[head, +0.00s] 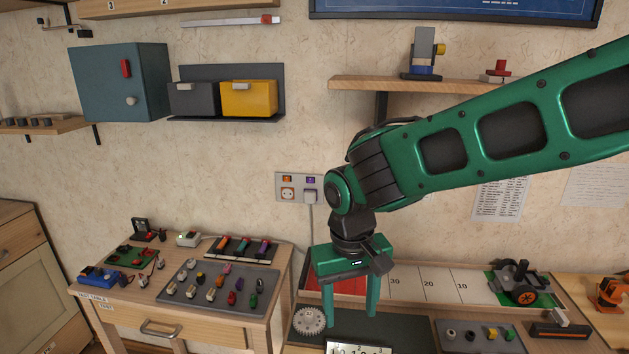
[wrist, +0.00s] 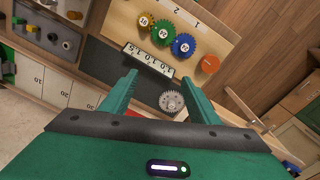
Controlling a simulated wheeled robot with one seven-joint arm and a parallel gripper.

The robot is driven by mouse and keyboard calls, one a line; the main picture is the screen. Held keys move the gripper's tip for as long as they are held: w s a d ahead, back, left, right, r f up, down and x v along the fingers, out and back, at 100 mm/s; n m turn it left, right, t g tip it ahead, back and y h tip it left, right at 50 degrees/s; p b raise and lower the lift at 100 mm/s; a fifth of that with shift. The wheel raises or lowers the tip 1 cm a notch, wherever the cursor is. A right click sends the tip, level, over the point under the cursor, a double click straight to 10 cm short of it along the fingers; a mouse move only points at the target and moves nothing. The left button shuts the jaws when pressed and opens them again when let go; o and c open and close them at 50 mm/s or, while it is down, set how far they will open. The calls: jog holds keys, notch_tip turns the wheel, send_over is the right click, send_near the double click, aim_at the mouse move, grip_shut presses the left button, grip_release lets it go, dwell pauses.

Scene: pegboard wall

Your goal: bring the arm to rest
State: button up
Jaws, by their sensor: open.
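My green gripper (head: 350,299) hangs from my green arm in the head view, pointing down over the back of the workbench. Its two fingers are apart and nothing shows between them. In the wrist view the gripper (wrist: 160,92) has its fingers spread, with a dark mat, a grey gear (wrist: 171,102) and a white number strip (wrist: 148,60) seen beyond them. The same grey gear lies left of the fingers in the head view (head: 309,320). I cannot tell the exact height of the fingertips above the bench.
A test table (head: 140,310) with small coloured parts stands at left. A teal cabinet (head: 120,83), a yellow bin (head: 248,100) and a wooden shelf (head: 365,84) are on the wall. A wheeled model (head: 519,284) sits on the bench at right. Coloured gears (wrist: 183,46) show in the wrist view.

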jog(key=s+d+r+m, duration=0.1)
jog(key=s+d+m, duration=0.1)
jog(key=d, duration=0.9)
jog(key=s+d+r+m, duration=0.2)
jog(key=d+m, duration=0.1)
jog(key=d, duration=0.9)
jog(key=s+d+f+m, duration=0.1)
jog(key=s+d+m, duration=0.3)
jog(key=s+d, duration=0.7)
jog(key=shift+s+d+y, duration=0.2)
jog(key=shift+s+y, duration=0.2)
jog(key=shift+s, duration=0.85)
jog(key=shift+w+f+g, duration=0.3)
jog(key=shift+w, duration=0.35)
